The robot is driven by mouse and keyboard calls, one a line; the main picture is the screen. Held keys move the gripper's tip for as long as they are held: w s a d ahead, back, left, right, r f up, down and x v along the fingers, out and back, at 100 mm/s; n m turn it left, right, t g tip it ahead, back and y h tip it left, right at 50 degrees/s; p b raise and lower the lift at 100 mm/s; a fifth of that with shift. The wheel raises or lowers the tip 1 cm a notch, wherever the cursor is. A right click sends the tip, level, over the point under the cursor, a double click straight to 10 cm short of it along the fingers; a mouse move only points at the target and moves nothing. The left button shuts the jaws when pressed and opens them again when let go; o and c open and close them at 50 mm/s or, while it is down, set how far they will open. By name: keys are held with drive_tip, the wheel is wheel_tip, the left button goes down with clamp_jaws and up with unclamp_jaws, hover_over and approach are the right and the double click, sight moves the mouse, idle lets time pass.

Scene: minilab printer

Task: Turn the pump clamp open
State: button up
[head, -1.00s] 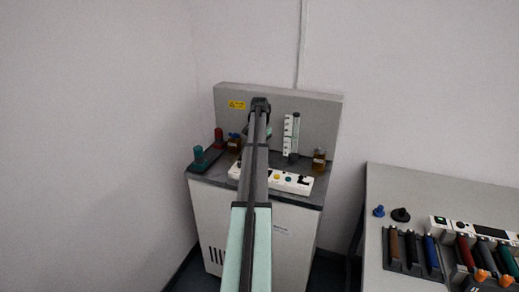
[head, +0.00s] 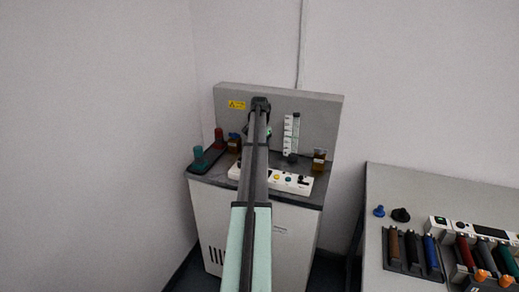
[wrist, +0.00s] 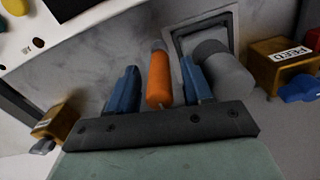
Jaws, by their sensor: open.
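In the wrist view an orange bar with a grey end (wrist: 158,80), which looks like the pump clamp's lever, stands between the two blue fingers of my gripper (wrist: 156,68). The fingers are open, one on each side of the bar, with a visible gap to each. A grey cylinder (wrist: 225,72) sits just right of the right finger, over a dark square frame (wrist: 182,38). In the head view my arm covers the middle of the machine (head: 225,112), so the clamp and the gripper's fingers are hidden there.
A control panel (head: 291,183) lies along the front edge. A red-and-green-knobbed rack (head: 208,157) stands at left.

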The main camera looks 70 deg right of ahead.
wheel_tip(320, 180, up, 14)
drive_tip(key=shift+f, duration=0.25)
idle(0.7)
